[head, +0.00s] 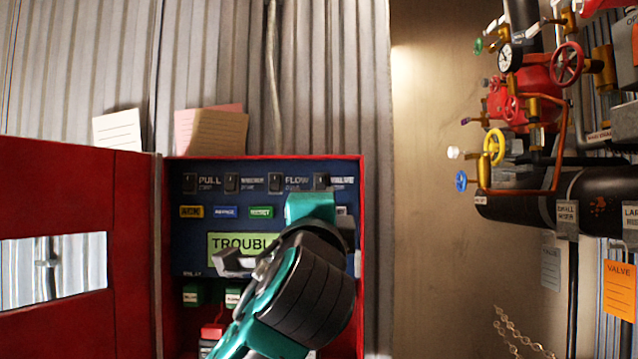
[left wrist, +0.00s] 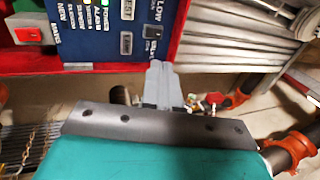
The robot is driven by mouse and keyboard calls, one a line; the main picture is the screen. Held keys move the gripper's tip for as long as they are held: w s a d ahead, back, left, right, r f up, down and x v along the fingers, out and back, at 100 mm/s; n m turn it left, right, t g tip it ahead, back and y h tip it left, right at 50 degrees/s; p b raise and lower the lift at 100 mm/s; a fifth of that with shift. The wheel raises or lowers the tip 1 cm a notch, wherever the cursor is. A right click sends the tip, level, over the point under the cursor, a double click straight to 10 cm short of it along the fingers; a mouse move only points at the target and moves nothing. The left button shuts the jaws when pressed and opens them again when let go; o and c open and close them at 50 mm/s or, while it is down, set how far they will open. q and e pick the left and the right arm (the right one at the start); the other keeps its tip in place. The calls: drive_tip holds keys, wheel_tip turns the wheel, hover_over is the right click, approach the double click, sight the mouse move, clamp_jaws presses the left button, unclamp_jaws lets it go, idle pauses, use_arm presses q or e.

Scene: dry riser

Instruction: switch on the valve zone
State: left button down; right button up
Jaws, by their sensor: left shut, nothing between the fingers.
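A dark blue control panel (head: 205,240) sits in an open red cabinet. Several small dark switches line its top; the fourth (head: 321,181), right of the FLOW label, has a label I read only partly as valve zone. In the left wrist view a dark switch (left wrist: 153,31) on the panel (left wrist: 88,45) appears to be this one. My left gripper (left wrist: 158,68) is shut and empty, its fingertips just outside the panel's edge near that switch, apparently apart from it. My right gripper is not visible.
The red cabinet door (head: 130,250) stands open at left. Buttons and a green TROUBLE display (head: 240,246) lie below the switches. Paper notes (head: 217,132) rest above the cabinet. Pipes with a red valve wheel (head: 567,65) and a yellow wheel (head: 494,147) stand at right.

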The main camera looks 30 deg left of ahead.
sight(319, 177)
use_arm(q)
drive_tip(key=p+x, duration=0.1)
drive_tip(key=x, duration=1.2)
drive_tip(key=shift+w+a, duration=0.1)
drive_tip(key=shift+w, duration=0.1)
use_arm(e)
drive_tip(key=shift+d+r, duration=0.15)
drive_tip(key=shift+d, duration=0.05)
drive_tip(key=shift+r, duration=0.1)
use_arm(q)
drive_tip(key=shift+r+p, duration=0.25)
drive_tip(key=shift+p, duration=0.25)
drive_tip(key=shift+w+a+r+g+p, duration=0.1)
drive_tip(key=shift+r+g+p, duration=0.2)
drive_tip(key=shift+p, duration=0.3)
drive_tip(key=shift+f, duration=0.3)
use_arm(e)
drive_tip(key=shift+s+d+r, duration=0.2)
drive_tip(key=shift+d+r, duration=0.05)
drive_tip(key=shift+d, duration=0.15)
